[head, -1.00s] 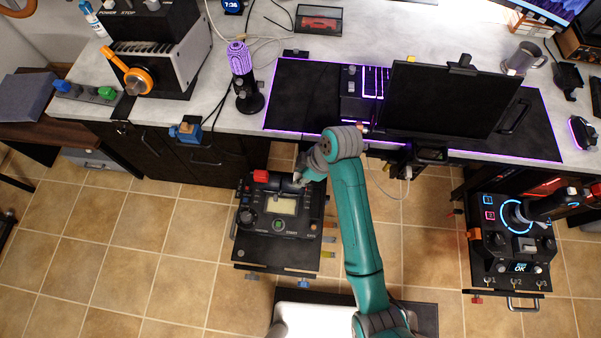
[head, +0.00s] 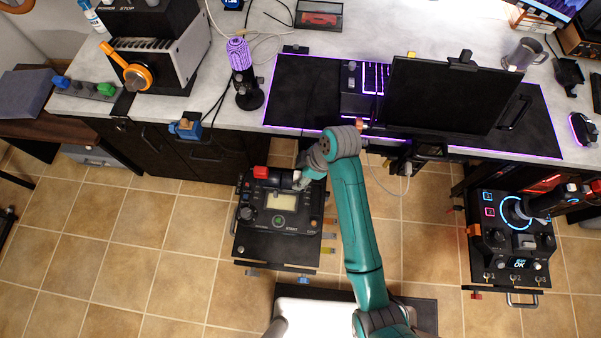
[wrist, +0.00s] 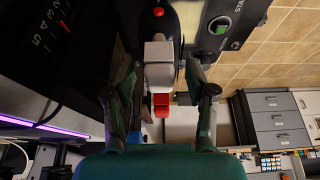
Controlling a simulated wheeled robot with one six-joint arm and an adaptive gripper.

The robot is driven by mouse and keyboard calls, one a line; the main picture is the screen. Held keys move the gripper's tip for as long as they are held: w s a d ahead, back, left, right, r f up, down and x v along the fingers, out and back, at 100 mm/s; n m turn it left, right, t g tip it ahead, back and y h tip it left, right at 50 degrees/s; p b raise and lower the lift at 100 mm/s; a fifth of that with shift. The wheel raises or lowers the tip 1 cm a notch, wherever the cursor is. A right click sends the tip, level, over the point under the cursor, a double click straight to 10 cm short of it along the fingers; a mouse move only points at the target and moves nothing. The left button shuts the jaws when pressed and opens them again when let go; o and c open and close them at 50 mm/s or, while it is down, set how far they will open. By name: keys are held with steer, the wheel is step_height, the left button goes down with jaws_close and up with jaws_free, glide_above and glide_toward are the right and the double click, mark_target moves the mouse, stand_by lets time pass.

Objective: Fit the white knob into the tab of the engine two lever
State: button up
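A pale white-grey knob (wrist: 158,62) sits between the two fingers in the wrist view, with visible gaps on both sides. A red block-shaped knob (wrist: 160,104) lies just below it in that view. My gripper (wrist: 160,108) is open around them and appears to touch neither. In the head view my gripper (head: 301,181) is at the upper right of the black throttle panel (head: 262,247), beside its dark levers. A red knob (head: 261,172) stands at the panel's upper left. The engine two lever and its tab cannot be made out clearly.
The panel has a screen (head: 278,201) and a green button, seen in the wrist view (wrist: 220,26). The desk (head: 215,110) with a black monitor (head: 447,97) is behind my arm. Another control panel (head: 510,240) stands at the right. Tiled floor (head: 130,250) is clear at left.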

steer(key=shift+r, duration=0.15)
steer(key=v, duration=0.7)
steer(key=shift+d, duration=0.1)
stand_by(0.6)
steer(key=s+d+f+m+t+h, duration=0.1)
steer(key=s+d+f+m+t, duration=0.35)
steer(key=s, duration=0.25)
steer(key=s+d+f+m+t, duration=0.3)
steer(key=s+d+f+m, duration=0.2)
steer(key=s+d+m, duration=0.15)
steer(key=s+d+r+m+t+h, duration=0.1)
steer(key=s+d+r+m+t, duration=0.2)
steer(key=s+r, duration=0.6)
steer(key=s+d+r+m+t+h, duration=0.2)
steer(key=s+d+r+m+t, duration=0.1)
steer(key=s+r, duration=0.6)
steer(key=shift+s+d+r+m+t+h, duration=0.35)
steer(key=shift+d+r+t, duration=0.2)
steer(key=shift+d+r, duration=0.35)
steer(key=shift+a, duration=0.1)
